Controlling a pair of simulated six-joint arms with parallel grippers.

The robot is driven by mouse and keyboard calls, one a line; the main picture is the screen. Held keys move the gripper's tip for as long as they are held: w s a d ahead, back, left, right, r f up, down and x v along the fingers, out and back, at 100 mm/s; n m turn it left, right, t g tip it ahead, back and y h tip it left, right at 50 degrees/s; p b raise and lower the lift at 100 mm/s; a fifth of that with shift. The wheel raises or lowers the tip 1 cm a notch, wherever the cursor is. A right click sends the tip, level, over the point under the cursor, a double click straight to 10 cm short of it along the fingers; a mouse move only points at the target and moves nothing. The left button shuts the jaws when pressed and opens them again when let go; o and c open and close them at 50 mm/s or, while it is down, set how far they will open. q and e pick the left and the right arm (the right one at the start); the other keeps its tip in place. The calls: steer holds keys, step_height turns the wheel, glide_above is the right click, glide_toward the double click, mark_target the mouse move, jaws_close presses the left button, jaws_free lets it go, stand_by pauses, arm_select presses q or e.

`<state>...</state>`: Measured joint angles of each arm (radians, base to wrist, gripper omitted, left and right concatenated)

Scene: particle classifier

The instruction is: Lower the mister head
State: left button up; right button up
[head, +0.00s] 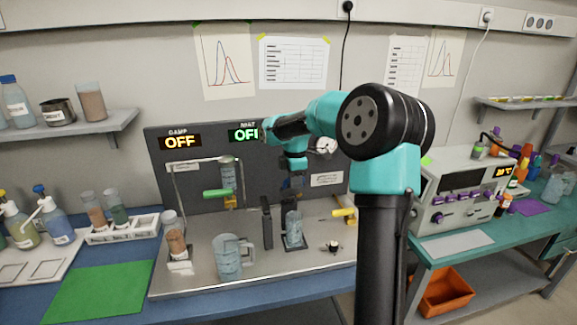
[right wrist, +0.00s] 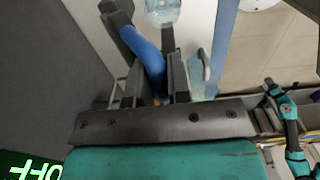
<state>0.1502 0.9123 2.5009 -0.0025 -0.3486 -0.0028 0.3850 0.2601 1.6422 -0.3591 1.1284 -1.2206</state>
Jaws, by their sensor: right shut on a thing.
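My right gripper (head: 293,182) hangs in front of the dark panel, above a clear cup (head: 294,228) on the steel deck. In the right wrist view, the right gripper (right wrist: 150,55) is shut on a blue part (right wrist: 147,52), which I take for the mister head. The blue part lies tilted between the dark fingers, and a clear vessel (right wrist: 162,12) shows beyond it. In the head view the held part is small and dark. A small teal arm (right wrist: 291,132) at the right of the wrist view seems to be my left one; its jaws are too small to read.
Two displays, a yellow OFF (head: 180,142) and a partly covered green one (head: 244,134), sit on the panel. A green handle (head: 216,193), a clear mug (head: 228,257), a dark upright post (head: 267,222) and a yellow handle (head: 344,213) are nearby. My right arm covers the panel's right edge.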

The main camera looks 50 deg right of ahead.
stand_by(0.3)
steer(key=shift+s+a+f, duration=0.55)
steer(key=shift+s+f, duration=0.15)
steer(key=shift+s, duration=0.2)
steer(key=shift+s+a+f, duration=0.5)
steer(key=shift+s+f, duration=0.15)
steer(key=shift+f, duration=0.15)
steer(key=shift+o, duration=0.2)
steer(key=shift+s+a+f, duration=0.25)
steer(key=shift+s+f, duration=0.05)
steer(key=shift+f, duration=0.2)
steer(key=shift+s+a+f, duration=0.2)
steer(key=shift+s+f, duration=0.1)
steer(key=shift+f, duration=0.15)
